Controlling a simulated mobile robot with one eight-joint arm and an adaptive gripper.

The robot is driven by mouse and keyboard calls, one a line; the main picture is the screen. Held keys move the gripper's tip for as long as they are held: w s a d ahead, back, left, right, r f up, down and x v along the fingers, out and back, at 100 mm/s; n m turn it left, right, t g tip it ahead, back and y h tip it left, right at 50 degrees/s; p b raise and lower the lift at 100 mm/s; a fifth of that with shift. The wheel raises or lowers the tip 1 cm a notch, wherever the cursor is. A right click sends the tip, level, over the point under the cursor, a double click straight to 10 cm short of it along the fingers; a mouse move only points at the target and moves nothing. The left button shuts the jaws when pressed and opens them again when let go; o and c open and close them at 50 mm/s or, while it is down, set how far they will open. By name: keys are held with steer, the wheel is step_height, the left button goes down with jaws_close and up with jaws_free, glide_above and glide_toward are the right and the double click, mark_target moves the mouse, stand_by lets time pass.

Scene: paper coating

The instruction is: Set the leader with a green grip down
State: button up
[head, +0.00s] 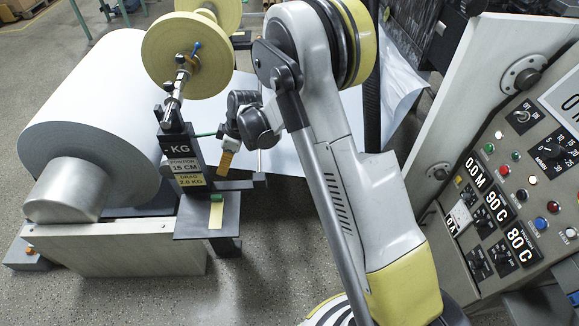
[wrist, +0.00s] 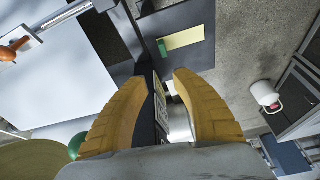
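The leader is a pale yellow strip (head: 215,216) with a green grip (head: 216,198) at one end. It lies on a dark flat plate (head: 190,228) at the foot of the labelled stand. The wrist view shows the strip (wrist: 187,38) and green grip (wrist: 162,48) beyond my fingertips. My gripper (head: 226,162) is above and slightly right of the plate, apart from the leader. In the wrist view, its yellow fingers (wrist: 160,80) are spread with nothing held between them. The dark stand shows behind the gap.
A large white paper roll (head: 80,105) stands left, with yellow reels (head: 185,55) above. The labelled stand (head: 182,160) rises close beside my gripper. A control panel (head: 510,190) is at right. Open speckled floor (head: 270,260) lies right of the plate.

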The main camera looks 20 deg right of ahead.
steer(key=s+d+r+m+t+h, duration=0.1)
steer(key=s+d+r+m, duration=0.2)
steer(key=s+r, duration=0.5)
steer(key=s+d+r+m+t+h, duration=0.1)
steer(key=s+d+r+m, duration=0.2)
steer(key=r, duration=0.8)
steer(key=s+d+r+m+t+h, duration=0.1)
steer(key=s+d+r+m, duration=0.1)
steer(key=s, duration=0.7)
steer(key=s+d+r+m+t, duration=0.2)
steer(key=s+d+m, duration=0.1)
steer(key=s, duration=0.6)
steer(key=shift+d+r+m+h, duration=0.25)
steer(key=shift+d+m+h, duration=0.15)
steer(key=shift+m, duration=0.3)
steer(key=shift+w, duration=0.1)
